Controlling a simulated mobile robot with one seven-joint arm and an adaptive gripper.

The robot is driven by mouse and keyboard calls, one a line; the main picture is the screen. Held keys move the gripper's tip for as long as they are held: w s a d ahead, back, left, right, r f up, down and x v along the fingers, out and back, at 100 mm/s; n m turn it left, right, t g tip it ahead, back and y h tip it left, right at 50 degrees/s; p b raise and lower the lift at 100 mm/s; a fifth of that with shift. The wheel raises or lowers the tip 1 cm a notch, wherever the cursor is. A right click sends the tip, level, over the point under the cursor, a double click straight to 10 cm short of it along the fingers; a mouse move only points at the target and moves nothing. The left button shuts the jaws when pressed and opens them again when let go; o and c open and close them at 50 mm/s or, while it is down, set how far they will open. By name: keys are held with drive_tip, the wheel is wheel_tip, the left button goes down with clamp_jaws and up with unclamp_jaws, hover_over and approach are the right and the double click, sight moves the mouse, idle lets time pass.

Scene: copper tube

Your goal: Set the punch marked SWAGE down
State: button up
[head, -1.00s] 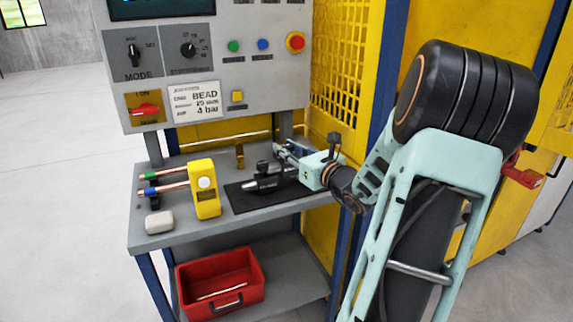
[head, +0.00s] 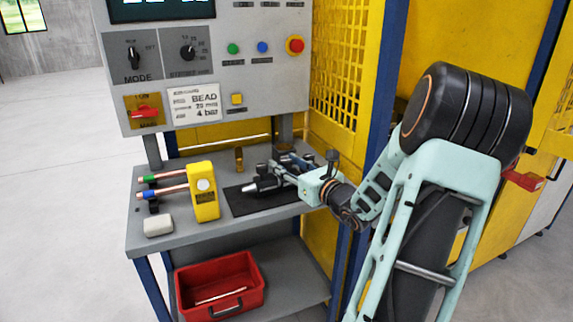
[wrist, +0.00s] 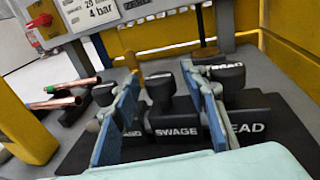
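The punch marked SWAGE (wrist: 177,131) is a dark tool lying on the black mat in the wrist view, its label facing me. My gripper (wrist: 162,78) has its two blue fingers on either side of this punch. The fingers stand apart, with narrow gaps visible beside the punch. Another dark punch marked with letters ending in EAD (wrist: 250,127) lies just right of the right finger. In the head view my gripper (head: 285,168) is low over the mat (head: 238,207), among dark tools that I cannot tell apart there.
On the bench (head: 180,241), left of the mat, stand a yellow block (head: 204,195) with copper tubes (head: 163,178) and a white block (head: 158,223). A small brass piece (head: 239,159) stands behind. A red bin (head: 220,285) sits on the shelf below. A control panel hangs above.

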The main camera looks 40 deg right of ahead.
drive_tip(key=shift+r, duration=0.1)
drive_tip(key=shift+s, duration=0.25)
drive_tip(key=s+p, duration=0.1)
drive_tip(key=s, duration=1)
drive_tip(key=shift+s+a+r, duration=0.25)
drive_tip(key=shift+s+r, duration=0.05)
